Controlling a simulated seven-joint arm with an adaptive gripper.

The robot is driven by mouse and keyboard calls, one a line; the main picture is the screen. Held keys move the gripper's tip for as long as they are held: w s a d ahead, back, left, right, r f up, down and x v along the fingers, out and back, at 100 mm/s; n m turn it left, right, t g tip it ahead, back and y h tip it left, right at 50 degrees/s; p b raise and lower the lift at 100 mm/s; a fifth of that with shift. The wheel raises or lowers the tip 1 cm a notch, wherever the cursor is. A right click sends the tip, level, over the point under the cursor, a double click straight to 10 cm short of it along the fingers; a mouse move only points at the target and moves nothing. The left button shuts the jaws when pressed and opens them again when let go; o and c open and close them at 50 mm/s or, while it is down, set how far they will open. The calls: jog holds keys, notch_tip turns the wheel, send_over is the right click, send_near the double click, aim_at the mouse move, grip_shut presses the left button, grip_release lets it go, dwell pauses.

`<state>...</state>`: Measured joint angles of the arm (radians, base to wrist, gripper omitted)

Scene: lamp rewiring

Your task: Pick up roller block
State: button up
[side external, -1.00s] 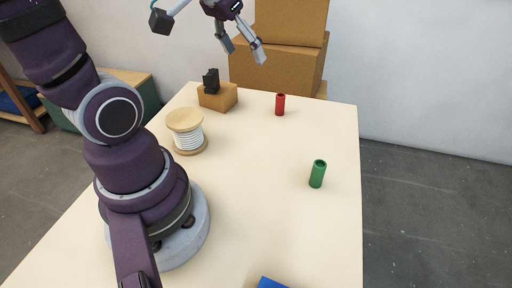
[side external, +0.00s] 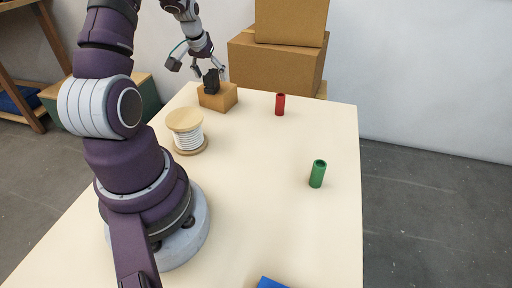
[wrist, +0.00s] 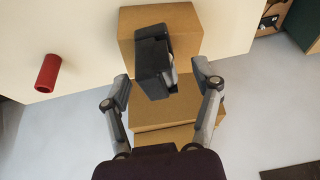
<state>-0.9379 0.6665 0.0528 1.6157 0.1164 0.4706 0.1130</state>
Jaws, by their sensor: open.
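The roller block (side external: 211,81) is a small black block standing on top of a brown box (side external: 218,98) at the far left of the table. In the wrist view the roller block (wrist: 154,66) lies between and just beyond my fingertips, with a light grey roller part on its right side. My gripper (side external: 208,72) is open and empty, right at the block in the side view. In the wrist view my gripper (wrist: 160,80) has one finger on each side of the block, with visible gaps. I cannot tell the exact height of the fingertips against the block.
A red tube (side external: 280,104) stands right of the box, and a green tube (side external: 317,174) stands farther forward. A spool of white cord (side external: 187,131) is near my arm. Stacked cardboard boxes (side external: 277,65) stand behind the table. A blue object (side external: 270,283) is at the front edge.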

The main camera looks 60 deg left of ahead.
aim_at(211, 71)
grip_shut()
dwell(0.4)
jog(key=shift+r, duration=0.25)
jog(key=v, duration=0.3)
jog(key=shift+w+r, duration=0.1)
jog(key=shift+r, duration=0.1)
jog(key=s+d, duration=0.5)
jog(key=d, duration=0.2)
jog(key=s+d+r, duration=0.1)
jog(key=s+d, duration=0.2)
jog(key=d, duration=0.1)
jog(key=shift+s+d+r, duration=0.1)
jog(key=shift+s+d, duration=0.1)
jog(key=shift+s, duration=0.1)
jog(key=w+a, duration=0.3)
jog(key=a, duration=0.1)
jog(key=w+a, duration=0.4)
jog(key=a, duration=0.1)
jog(key=w+a+f, duration=0.1)
jog(key=w+a, duration=0.3)
jog(key=a, duration=0.1)
jog(key=shift+w+a+f, duration=0.15)
jog(key=shift+f, duration=1.75)
